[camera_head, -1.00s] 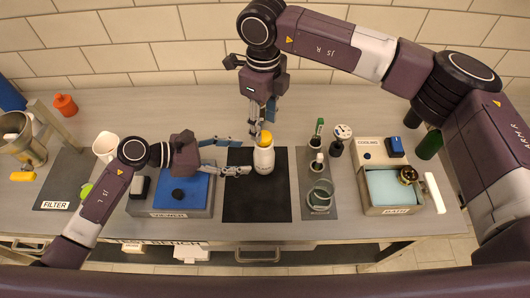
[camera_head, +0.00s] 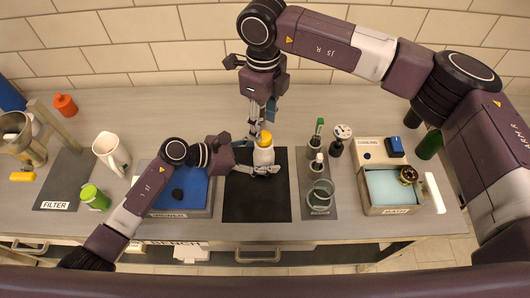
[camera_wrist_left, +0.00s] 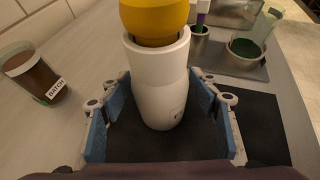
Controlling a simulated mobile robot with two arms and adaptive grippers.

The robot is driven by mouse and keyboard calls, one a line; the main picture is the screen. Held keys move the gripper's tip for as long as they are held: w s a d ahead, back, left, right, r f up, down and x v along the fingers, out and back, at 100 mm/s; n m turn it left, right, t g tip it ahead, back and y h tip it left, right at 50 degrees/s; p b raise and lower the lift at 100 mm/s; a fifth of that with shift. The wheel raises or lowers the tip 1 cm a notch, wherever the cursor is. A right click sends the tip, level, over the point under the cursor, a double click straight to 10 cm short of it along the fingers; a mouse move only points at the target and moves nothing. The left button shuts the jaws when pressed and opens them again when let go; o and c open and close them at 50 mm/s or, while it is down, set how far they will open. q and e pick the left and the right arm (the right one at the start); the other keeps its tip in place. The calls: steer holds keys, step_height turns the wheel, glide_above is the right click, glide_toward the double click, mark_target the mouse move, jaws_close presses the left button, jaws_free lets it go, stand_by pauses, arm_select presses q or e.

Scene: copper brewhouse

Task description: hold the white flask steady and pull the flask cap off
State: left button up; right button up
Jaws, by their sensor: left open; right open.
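The white flask (camera_head: 264,157) stands upright on the black mat (camera_head: 240,203); its body also shows in the left wrist view (camera_wrist_left: 158,80). The yellow flask cap (camera_head: 265,138) sits on its top and shows in the left wrist view (camera_wrist_left: 155,20). My left gripper (camera_head: 262,170) is open around the lower flask body, with a blue-padded finger on each side and gaps between pads and flask in the left wrist view (camera_wrist_left: 163,112). My right gripper (camera_head: 262,124) points down from above at the cap, open. Whether its fingers touch the cap cannot be told.
Right of the mat, a grey tray (camera_head: 330,207) holds a glass beaker (camera_head: 320,194) and small bottles. The cooling bath (camera_head: 392,209) stands further right.

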arm_select(q)
steer(key=shift+c, duration=0.3)
steer(key=c, duration=1)
steer(key=shift+o, duration=0.2)
steer(key=shift+s+f, duration=0.15)
steer(key=shift+f, duration=0.1)
arm_select(e)
steer(key=shift+f, duration=0.15)
arm_select(q)
steer(key=o, duration=0.4)
steer(key=c, duration=0.6)
